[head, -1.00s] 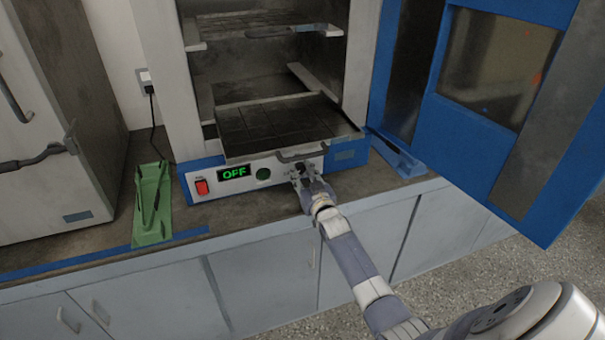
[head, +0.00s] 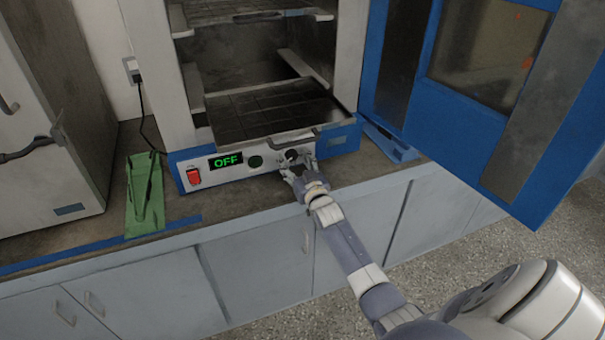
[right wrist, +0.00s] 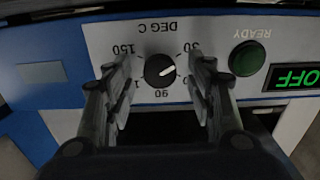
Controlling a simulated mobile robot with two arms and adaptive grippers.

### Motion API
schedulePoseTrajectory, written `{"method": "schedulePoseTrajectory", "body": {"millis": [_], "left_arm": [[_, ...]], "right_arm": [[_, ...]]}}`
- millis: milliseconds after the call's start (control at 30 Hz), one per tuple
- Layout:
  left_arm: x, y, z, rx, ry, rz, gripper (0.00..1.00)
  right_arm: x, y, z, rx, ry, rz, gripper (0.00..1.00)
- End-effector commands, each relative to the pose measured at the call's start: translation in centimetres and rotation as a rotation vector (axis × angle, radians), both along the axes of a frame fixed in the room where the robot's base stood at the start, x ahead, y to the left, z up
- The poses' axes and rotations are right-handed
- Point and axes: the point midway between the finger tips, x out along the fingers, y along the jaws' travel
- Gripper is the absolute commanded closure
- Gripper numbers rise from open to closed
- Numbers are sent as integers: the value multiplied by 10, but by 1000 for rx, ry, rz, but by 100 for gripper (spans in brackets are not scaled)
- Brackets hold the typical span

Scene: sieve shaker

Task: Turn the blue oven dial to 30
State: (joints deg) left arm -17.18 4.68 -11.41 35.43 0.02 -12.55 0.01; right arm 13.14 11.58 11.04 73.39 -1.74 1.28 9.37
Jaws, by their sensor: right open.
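The oven's dial (head: 292,155) is a round black knob on the white panel under the open chamber. My right gripper (head: 297,167) is at the panel, just in front of the dial. In the wrist view its fingers (right wrist: 160,88) are open, one on each side of the dial; contact is not clear. My left gripper is not in view.
The green display (head: 226,160) reads OFF. A red switch (head: 194,177) and a dark green READY light (head: 255,162) are left of the dial. A shelf (head: 265,110) juts out above the panel. The blue door (head: 450,110) stands open right. A green holder (head: 146,195) stands left.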

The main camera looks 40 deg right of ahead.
Motion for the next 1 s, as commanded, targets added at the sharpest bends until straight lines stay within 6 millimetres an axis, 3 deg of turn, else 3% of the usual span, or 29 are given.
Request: {"method": "schedulePoseTrajectory", "body": {"millis": [600, 1000], "left_arm": [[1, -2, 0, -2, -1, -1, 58], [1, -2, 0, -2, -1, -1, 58]], "right_arm": [[-98, 23, -1, 0, 2, 0, 49], [-109, 26, 0, 0, 0, 0, 49]]}}
